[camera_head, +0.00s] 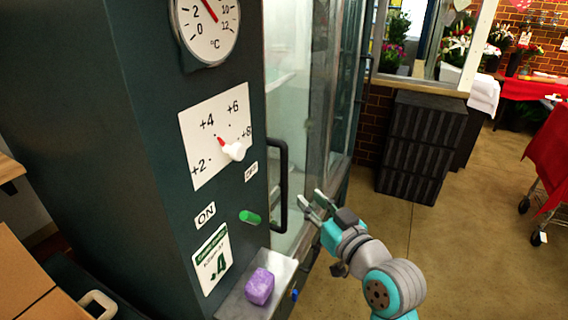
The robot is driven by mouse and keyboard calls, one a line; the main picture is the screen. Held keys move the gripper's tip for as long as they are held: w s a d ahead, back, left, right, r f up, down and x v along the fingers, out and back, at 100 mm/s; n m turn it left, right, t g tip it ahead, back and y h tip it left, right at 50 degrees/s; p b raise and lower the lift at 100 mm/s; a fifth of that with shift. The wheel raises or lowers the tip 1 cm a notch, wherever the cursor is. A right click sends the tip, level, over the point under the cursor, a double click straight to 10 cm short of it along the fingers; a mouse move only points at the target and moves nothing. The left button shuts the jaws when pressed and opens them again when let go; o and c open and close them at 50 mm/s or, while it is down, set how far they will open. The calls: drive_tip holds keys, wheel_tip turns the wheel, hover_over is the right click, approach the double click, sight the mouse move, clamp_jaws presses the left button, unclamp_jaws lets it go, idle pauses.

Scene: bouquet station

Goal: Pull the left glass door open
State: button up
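The left glass door (287,95) is a tall pane at the side of the dark green cabinet (110,130). It looks shut, though I see it at a steep angle. Its black vertical bar handle (284,186) is near the cabinet's front corner. My gripper (311,196) is to the right of the handle's lower end, its two fingers pointing toward the door. The fingers are apart with nothing visible between them. They seem clear of the handle, but the exact depth gap is hard to judge.
A metal ledge (236,304) with a purple block (260,286) juts out below the handle. A green knob (250,217) and a dial panel (215,135) are on the cabinet. Black crates (421,147) stand behind.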

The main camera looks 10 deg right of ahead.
sight(286, 164)
drive_tip(key=shift+n+y, duration=0.4)
drive_tip(key=w+a+r, duration=0.1)
drive_tip(key=w, duration=0.2)
drive_tip(key=w+a+r, duration=0.1)
drive_tip(key=w+a, duration=0.1)
drive_tip(key=w, duration=0.2)
drive_tip(key=w+a+r, duration=0.1)
drive_tip(key=w+a, duration=0.1)
drive_tip(key=w, duration=0.2)
drive_tip(key=shift+r, duration=0.25)
clamp_jaws()
